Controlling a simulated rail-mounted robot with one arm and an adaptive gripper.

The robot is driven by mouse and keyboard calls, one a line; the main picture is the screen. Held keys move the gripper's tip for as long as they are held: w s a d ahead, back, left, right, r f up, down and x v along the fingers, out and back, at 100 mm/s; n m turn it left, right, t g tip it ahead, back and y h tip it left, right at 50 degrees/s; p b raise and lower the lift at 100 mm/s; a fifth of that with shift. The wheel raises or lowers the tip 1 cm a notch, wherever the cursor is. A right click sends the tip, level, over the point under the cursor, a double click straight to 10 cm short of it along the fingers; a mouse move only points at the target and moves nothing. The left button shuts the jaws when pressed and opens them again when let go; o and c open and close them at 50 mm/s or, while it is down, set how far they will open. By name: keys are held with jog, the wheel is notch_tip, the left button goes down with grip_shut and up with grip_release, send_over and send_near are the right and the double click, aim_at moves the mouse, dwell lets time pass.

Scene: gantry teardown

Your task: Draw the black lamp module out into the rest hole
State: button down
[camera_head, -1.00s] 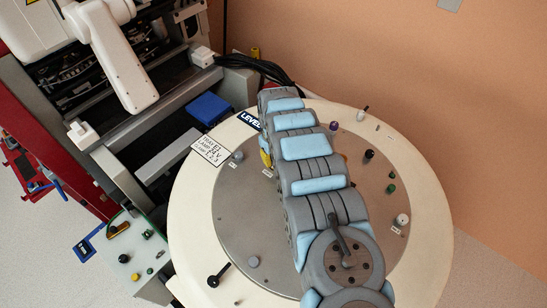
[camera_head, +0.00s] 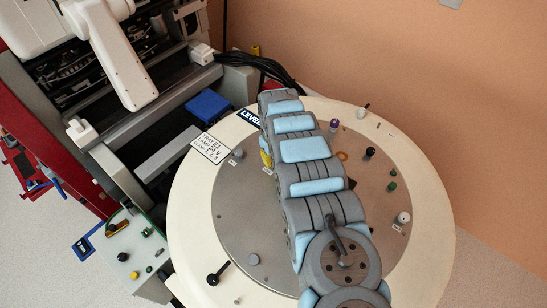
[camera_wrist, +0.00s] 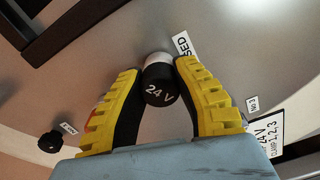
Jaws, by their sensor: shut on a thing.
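In the head view my arm hides the module; only a bit of yellow finger (camera_head: 265,158) shows at the arm's left edge. I cannot make out the rest hole.
The round table has a cream rim (camera_head: 195,235) and a grey inner disc (camera_head: 235,215) with several small pegs and knobs. A black-handled lever (camera_head: 218,274) lies at the lower left. A 24 V clamp sign (camera_head: 210,148) and a blue block (camera_head: 209,107) are at the upper left.

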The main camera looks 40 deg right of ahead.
jog(key=shift+f, duration=0.25)
jog(key=c, duration=0.8)
grip_release()
jog(key=shift+c, duration=0.2)
jog(key=shift+r, duration=0.15)
notch_tip(320, 180, up, 16)
jog(key=p, duration=0.2)
jog(key=shift+w+f, duration=0.1)
jog(key=shift+f, duration=0.1)
